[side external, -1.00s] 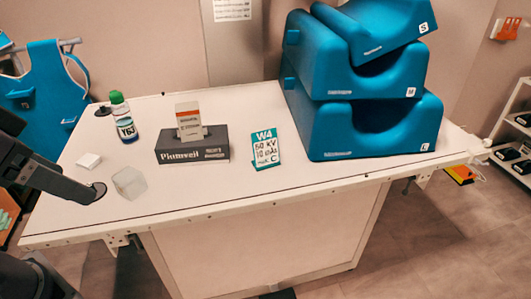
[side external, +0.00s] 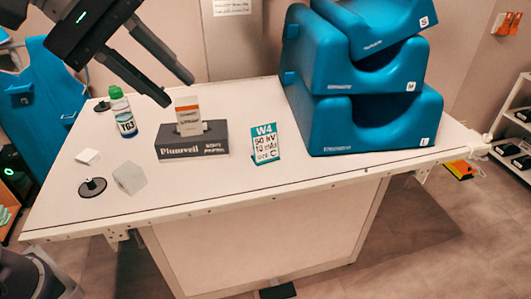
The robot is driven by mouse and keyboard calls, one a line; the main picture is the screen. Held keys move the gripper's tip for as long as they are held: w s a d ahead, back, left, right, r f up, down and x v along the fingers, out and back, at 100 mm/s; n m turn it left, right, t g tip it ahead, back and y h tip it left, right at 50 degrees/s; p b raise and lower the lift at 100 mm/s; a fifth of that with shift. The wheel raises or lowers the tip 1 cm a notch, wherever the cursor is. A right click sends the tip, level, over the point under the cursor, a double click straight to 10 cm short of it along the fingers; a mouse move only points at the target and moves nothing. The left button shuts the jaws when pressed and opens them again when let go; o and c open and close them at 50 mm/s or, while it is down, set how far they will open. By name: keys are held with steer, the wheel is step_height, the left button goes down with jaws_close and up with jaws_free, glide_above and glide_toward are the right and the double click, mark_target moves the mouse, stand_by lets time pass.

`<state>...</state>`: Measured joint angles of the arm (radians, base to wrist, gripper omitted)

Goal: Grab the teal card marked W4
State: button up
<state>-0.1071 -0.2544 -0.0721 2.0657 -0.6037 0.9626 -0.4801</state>
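The teal and white card marked W4 (side external: 265,144) stands tilted back on the table, between the dark Plumveil box and the blue foam blocks. My gripper (side external: 178,91) is in the air at the upper left, above and left of the card and clear of it. Its two dark fingers are spread apart with nothing between them. One fingertip appears just above and left of the small carton in the picture.
A translucent cube (side external: 130,178) and white block (side external: 87,156) lie front left. Stacked blue foam blocks (side external: 345,124) stand right. The table front is clear.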

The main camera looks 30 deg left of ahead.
mark_target(274, 133)
steer(key=w+n+t+h, duration=0.2)
steer(key=w+n+h, duration=0.2)
steer(key=w+n, duration=1.1)
steer(key=w+a+f+n+t, duration=0.2)
steer(key=w+a+f+n, duration=0.15)
steer(key=w, duration=0.45)
steer(key=w+a+f+n+t, duration=0.15)
steer(key=w+a+n, duration=0.25)
steer(key=w, duration=0.4)
step_height(274, 133, down, 22)
steer(key=x, duration=0.4)
steer(key=s+d+x, duration=0.1)
steer(key=x, duration=0.2)
steer(key=shift+a+f, duration=0.1)
steer(key=shift+f, duration=0.2)
steer(key=shift+w, duration=0.1)
jaws_close()
